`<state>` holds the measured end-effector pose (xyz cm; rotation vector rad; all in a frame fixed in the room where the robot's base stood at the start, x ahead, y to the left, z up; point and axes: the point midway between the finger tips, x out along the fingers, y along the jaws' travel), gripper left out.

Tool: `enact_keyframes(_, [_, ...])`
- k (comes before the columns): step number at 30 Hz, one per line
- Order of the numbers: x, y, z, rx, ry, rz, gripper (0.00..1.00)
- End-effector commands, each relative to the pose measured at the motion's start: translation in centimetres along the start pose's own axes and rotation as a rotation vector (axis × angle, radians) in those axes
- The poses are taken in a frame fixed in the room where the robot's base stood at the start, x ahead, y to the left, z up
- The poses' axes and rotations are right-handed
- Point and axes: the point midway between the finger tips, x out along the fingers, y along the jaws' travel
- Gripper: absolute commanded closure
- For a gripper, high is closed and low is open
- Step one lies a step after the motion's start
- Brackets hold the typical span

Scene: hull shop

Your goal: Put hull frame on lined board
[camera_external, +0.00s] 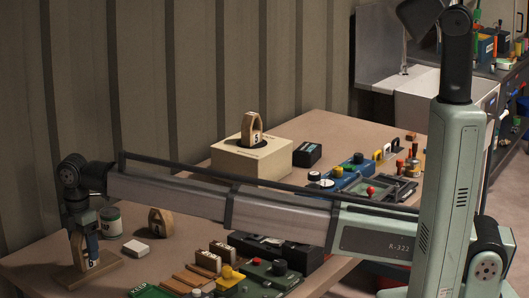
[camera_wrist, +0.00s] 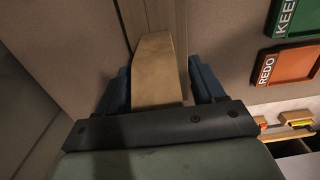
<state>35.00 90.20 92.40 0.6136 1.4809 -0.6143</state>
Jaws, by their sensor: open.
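A wooden hull frame (camera_external: 88,262) with a dark "5" on a pale label stands on a flat wooden board (camera_external: 108,272) at the front left of the table. My gripper (camera_external: 84,246) points down over this frame, its blue fingers partly hiding it. In the wrist view the frame (camera_wrist: 156,68) sits between the two open fingers (camera_wrist: 154,88), with a board strip (camera_wrist: 155,12) behind it; touching or not is hard to tell. Lines on the board are not clear.
A jar (camera_external: 110,222) and a white block (camera_external: 136,252) stand close to my gripper. A green KEEP tray (camera_wrist: 297,18) and an orange REDO tray (camera_wrist: 289,66) lie to the right in the wrist view. Tools and boxes crowd the table's right side; a ribbed wall (camera_external: 140,80) rises behind.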

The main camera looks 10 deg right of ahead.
Motion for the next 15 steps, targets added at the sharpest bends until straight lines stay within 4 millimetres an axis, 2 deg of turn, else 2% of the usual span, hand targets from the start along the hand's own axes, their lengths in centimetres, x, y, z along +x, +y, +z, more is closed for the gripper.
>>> enact_keyframes(5, [-0.3,0.0,0.0,0.0,0.0,0.0,0.32])
enact_keyframes(8, [-1.1,0.1,0.0,0.0,0.001,0.001,0.32])
enact_keyframes(15, [-5.3,0.1,-0.1,0.0,0.001,0.002,0.32])
